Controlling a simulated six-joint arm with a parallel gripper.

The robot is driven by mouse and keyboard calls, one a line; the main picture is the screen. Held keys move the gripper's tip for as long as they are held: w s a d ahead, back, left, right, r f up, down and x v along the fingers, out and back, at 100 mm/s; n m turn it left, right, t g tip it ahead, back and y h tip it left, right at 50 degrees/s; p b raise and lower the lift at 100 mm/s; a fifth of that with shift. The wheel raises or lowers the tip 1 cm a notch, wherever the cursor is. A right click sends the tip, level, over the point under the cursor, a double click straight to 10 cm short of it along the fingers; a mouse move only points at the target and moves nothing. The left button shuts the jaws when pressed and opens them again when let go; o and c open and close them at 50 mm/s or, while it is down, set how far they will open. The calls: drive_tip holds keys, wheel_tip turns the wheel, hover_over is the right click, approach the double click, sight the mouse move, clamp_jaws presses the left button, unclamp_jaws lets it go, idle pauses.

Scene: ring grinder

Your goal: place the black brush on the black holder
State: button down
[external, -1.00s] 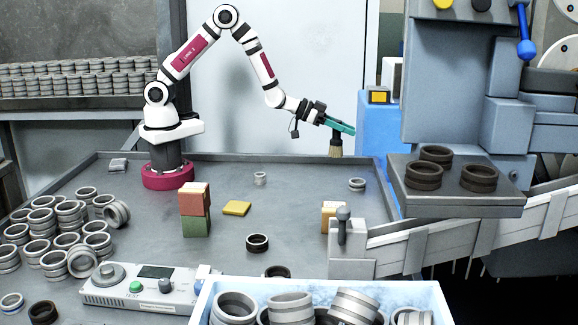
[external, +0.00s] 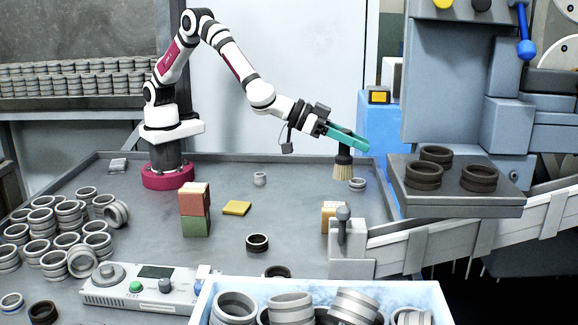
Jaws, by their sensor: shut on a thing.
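The black brush (external: 344,168) has a black handle and tan bristles that point down. My gripper (external: 352,143), with teal fingers, is shut on its handle and holds it upright above the back right of the table. The fingers hide the top of the handle. I cannot clearly make out the black holder. A dark, round-topped upright piece (external: 343,214) stands at the grey block on the right, but I cannot tell whether it is the holder.
A small stack of light rings (external: 357,184) stands close by the brush. A grey chute (external: 450,235) and a machine ledge with dark rings (external: 455,200) are at right. Coloured blocks (external: 195,210) and a yellow pad (external: 237,208) lie mid-table. A blue-white bin (external: 205,305) is in front.

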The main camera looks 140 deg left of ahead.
drive_tip(key=w+d+f+m+h, duration=0.1)
drive_tip(key=w+d, duration=0.1)
drive_tip(key=d, duration=0.7)
drive_tip(key=w+d+f, duration=0.1)
drive_tip(key=w+d, duration=0.1)
drive_tip(key=d, duration=0.6)
drive_tip(key=shift+t, duration=0.4)
drive_tip(key=shift+w+a+f, duration=0.7)
drive_tip(key=shift+a+f, duration=0.95)
drive_tip(key=shift+f, duration=0.05)
drive_tip(key=shift+w+a+f, duration=0.7)
drive_tip(key=shift+a+f, duration=1)
drive_tip(key=shift+f, duration=0.05)
drive_tip(key=shift+w+a+f, duration=0.7)
drive_tip(key=shift+a+f, duration=0.95)
drive_tip(key=shift+f, duration=0.05)
drive_tip(key=c, duration=0.6)
unclamp_jaws()
drive_tip(key=shift+f, duration=0.15)
